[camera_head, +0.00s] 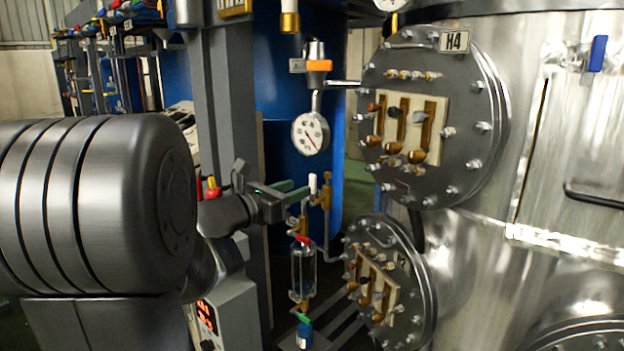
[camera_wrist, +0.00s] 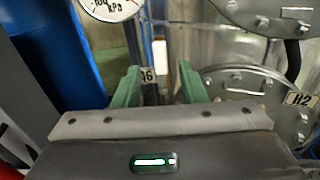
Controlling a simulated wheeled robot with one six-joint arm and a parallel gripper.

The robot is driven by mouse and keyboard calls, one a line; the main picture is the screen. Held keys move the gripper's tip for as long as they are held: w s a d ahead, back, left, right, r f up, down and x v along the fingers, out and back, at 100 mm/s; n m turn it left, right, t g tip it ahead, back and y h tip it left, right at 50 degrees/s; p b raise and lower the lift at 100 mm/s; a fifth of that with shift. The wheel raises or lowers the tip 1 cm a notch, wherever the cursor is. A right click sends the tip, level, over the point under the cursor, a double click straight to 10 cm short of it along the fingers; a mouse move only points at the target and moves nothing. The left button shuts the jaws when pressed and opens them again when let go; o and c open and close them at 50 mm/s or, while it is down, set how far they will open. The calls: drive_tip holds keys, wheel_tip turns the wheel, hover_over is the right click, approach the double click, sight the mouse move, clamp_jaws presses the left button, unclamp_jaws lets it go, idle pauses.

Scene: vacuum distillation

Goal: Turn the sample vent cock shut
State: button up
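A small cock with an upright white handle (camera_head: 312,183) sits on brass fittings at the top of the sampling line; no label shows that it is the sample vent cock. In the wrist view the white handle (camera_wrist: 158,54) stands ahead, in the gap between my fingers. My gripper (camera_head: 296,191) is open, with its two green fingers pointing at the fittings. It also shows in the wrist view (camera_wrist: 160,88). The fingers appear short of the handle, with no contact visible. The body of the cock is mostly hidden in the wrist view.
Below hang a red-handled valve (camera_head: 302,239), a glass sample cylinder (camera_head: 303,270) and a green-handled valve (camera_head: 304,318). A pressure gauge (camera_head: 310,133) hangs above. Bolted flanges (camera_head: 470,110) (camera_head: 415,290) stand close on the right; a blue column (camera_head: 275,90) is behind.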

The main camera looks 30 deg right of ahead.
sight(311, 183)
drive_tip(key=p+x, duration=0.1)
drive_tip(key=x, duration=0.6)
clamp_jaws()
